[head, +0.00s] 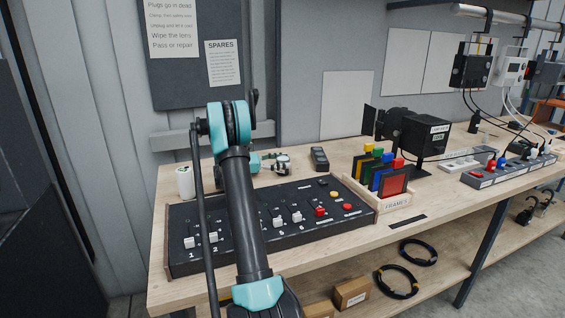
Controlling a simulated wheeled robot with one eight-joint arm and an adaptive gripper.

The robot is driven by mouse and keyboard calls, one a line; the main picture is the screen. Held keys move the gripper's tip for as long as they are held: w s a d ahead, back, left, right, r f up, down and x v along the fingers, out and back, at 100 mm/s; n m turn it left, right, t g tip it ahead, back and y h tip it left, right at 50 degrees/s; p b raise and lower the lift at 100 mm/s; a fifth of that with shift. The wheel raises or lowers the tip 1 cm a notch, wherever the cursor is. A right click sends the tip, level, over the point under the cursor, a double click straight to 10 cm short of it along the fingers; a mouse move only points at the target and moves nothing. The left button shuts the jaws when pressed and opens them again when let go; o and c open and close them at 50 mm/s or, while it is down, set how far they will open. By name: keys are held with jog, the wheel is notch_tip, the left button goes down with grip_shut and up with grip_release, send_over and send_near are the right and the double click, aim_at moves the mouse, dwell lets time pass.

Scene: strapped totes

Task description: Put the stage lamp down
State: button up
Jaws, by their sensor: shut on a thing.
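The stage lamp (427,137) is a black box-shaped lamp with a pale label and dark flaps at its left. It appears upright on the wooden bench, right of the middle. My arm rises in front of the control board and bends at a teal joint. What looks like my gripper (281,163) shows small and partly hidden behind that joint, above the back of the bench. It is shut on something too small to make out. It is well left of the lamp and apart from it.
A black control board (290,232) with sliders fills the bench front. A wooden rack (392,201) of coloured frames stands between it and the lamp. A dark handheld device (319,158) and a white roll (185,182) stand behind. Plugs and cables crowd the right.

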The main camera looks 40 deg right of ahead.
jog(key=o, duration=1.4)
jog(key=shift+v, duration=3.8)
